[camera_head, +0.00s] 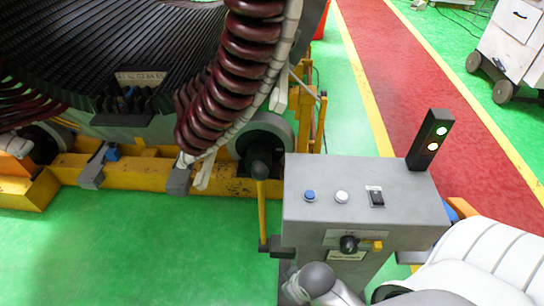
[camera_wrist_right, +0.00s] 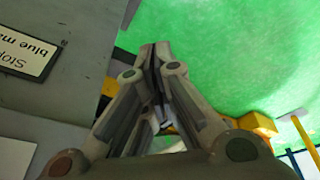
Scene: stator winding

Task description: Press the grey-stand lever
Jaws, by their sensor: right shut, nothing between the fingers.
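The grey stand (camera_head: 362,190) is a box with buttons on its sloped top. Its lever (camera_head: 262,205), a yellow rod with a black ball knob, stands upright at the stand's left side, on a dark pivot low down. My right gripper (camera_wrist_right: 157,52) is shut and empty in the right wrist view, fingertips together, beside the stand's grey side over the green floor. In the head view my right arm comes in at the bottom, in front of the stand and below the lever's pivot; the fingers are hard to make out there. My left gripper is not in view.
The stand carries a blue button (camera_head: 310,195), a white button (camera_head: 342,197), a black switch (camera_head: 377,198) and a signal light (camera_head: 430,140). A large stator (camera_head: 120,50) with dark red coils (camera_head: 235,75) lies behind, on a yellow frame (camera_head: 130,174). Green floor (camera_head: 150,250) is clear at left.

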